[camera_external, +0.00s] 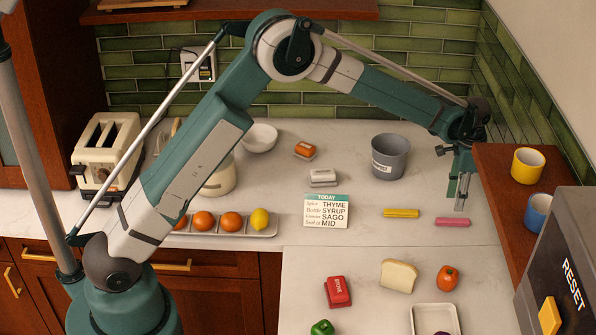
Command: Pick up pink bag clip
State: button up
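The pink bag clip (452,222) lies flat on the white counter, right of a similar yellow clip (401,213). My gripper (458,198) points down just above and behind the pink clip, near its right half. Its two fingers look apart with nothing between them. The fingertips are close to the clip, but I cannot tell whether they touch it.
A wooden shelf with a yellow mug (527,166) and a blue mug (537,212) stands close right of my gripper. A grey bin (390,157) is at the back left. A bread slice (398,276) and a tomato (447,279) lie in front.

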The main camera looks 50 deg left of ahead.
aim_at(454, 220)
jog(key=shift+f, duration=0.1)
jog(key=shift+f, duration=1.2)
jog(key=shift+f, duration=0.1)
jog(key=shift+d+f+p, duration=0.1)
jog(key=shift+f+p, duration=0.3)
jog(key=shift+f, duration=2.1)
jog(key=shift+c, duration=0.3)
jog(key=c, duration=0.8)
